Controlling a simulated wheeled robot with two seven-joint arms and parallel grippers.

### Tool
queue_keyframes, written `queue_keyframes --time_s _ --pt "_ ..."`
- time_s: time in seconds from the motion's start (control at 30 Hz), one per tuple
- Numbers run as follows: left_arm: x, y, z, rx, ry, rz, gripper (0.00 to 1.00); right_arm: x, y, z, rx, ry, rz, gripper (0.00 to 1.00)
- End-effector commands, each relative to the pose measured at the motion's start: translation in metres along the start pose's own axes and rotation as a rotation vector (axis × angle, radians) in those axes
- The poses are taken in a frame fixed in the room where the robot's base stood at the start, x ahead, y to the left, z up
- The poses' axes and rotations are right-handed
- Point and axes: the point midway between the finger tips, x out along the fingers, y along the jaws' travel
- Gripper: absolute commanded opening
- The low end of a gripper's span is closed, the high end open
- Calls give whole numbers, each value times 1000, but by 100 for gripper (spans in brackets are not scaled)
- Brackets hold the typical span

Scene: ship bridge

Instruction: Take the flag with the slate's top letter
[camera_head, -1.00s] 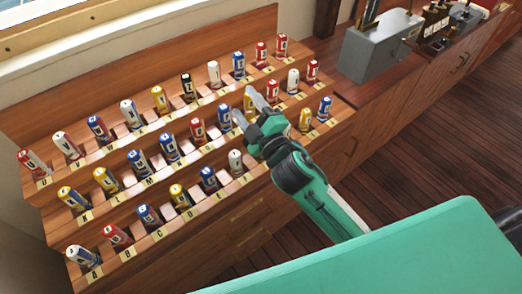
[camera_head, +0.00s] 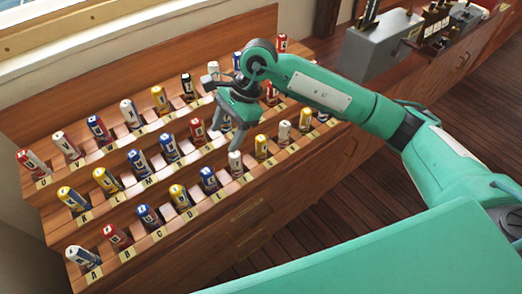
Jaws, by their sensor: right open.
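The signal flags are small rolled cylinders, red, blue, white, yellow or black, standing in three stepped rows of a wooden rack (camera_head: 222,222). Lettered labels run along each step; A, B, C and D read at the front left. My right gripper (camera_head: 228,138) is open and empty. It points down over the middle row, just above and behind a white flag (camera_head: 235,162) in the front row. It hides several flags of the middle and back rows. A blue flag (camera_head: 208,178) stands left of the white one, a yellow flag (camera_head: 261,146) right of it. No slate shows. My left gripper is out of view.
A grey box (camera_head: 381,46) with a lever stands on the wooden counter at the upper right, with dark fittings (camera_head: 432,27) beyond it. My right arm reaches over the rack's right end. Open wooden floor (camera_head: 470,150) lies at the right.

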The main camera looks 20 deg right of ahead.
Motion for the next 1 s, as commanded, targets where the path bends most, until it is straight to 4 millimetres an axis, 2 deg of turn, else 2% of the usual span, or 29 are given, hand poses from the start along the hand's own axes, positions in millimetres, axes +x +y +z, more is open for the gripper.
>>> queue_keyframes --time_s 0.03,0.13,0.2,0.33,0.47,0.73,1.0 --pt "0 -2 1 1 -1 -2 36 -14 -4 -22 -17 115 11 59" --pt "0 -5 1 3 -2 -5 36 -36 -5 -55 -34 294 45 59" --pt "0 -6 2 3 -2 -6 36 -49 -5 -72 -36 383 65 59" --pt "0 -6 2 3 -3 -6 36 -62 -4 -88 -33 470 88 59" --pt "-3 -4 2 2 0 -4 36 -51 -2 -98 -32 487 98 59" --pt "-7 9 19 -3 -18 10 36 -5 2 -121 -31 483 96 59" --pt "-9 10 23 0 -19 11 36 13 3 -131 -33 482 94 59"
